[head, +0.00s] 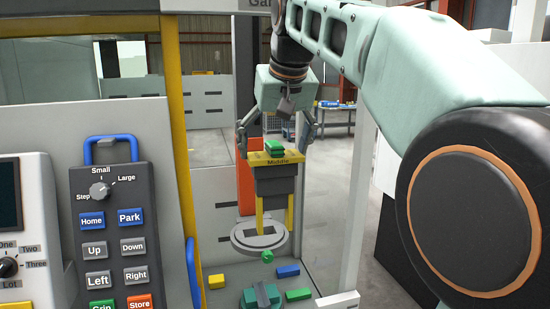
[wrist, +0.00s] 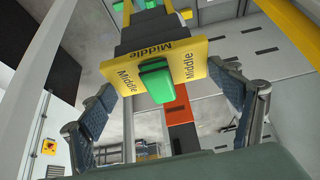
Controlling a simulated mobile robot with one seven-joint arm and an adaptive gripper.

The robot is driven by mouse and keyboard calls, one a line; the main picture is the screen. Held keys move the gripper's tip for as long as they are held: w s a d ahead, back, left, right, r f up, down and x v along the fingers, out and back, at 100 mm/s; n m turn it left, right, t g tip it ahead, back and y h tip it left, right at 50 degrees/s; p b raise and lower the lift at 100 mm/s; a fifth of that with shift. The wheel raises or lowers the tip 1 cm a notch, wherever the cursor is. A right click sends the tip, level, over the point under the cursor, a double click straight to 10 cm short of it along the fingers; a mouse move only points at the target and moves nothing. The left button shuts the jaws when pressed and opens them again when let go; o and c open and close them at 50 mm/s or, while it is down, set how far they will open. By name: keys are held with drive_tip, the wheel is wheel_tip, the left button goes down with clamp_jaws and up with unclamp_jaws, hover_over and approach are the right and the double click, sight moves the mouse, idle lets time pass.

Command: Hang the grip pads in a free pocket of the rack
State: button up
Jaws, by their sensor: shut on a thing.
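The piece I take for the grip pads is a yellow plate marked "Middle" (head: 275,160) with a green block on top and a dark body below. In the wrist view the plate (wrist: 184,48) lies between my fingertips, with the green block (wrist: 157,82) facing the camera. My gripper (head: 276,134) points down with its fingers at opposite sides of the plate, shut on it. The contact itself is hard to make out. I cannot pick out the rack or a free pocket for sure.
A round grey disc (head: 246,241) lies below the held piece. Small blue (head: 288,270), yellow (head: 216,281) and green (head: 298,295) blocks lie around it. A yellow post (head: 180,130) and a control panel (head: 112,225) stand to the left. A pale post (head: 358,200) stands to the right.

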drive_tip(key=shift+w+r, duration=0.1)
drive_tip(key=shift+r, duration=3.9)
drive_tip(key=shift+f, duration=0.1)
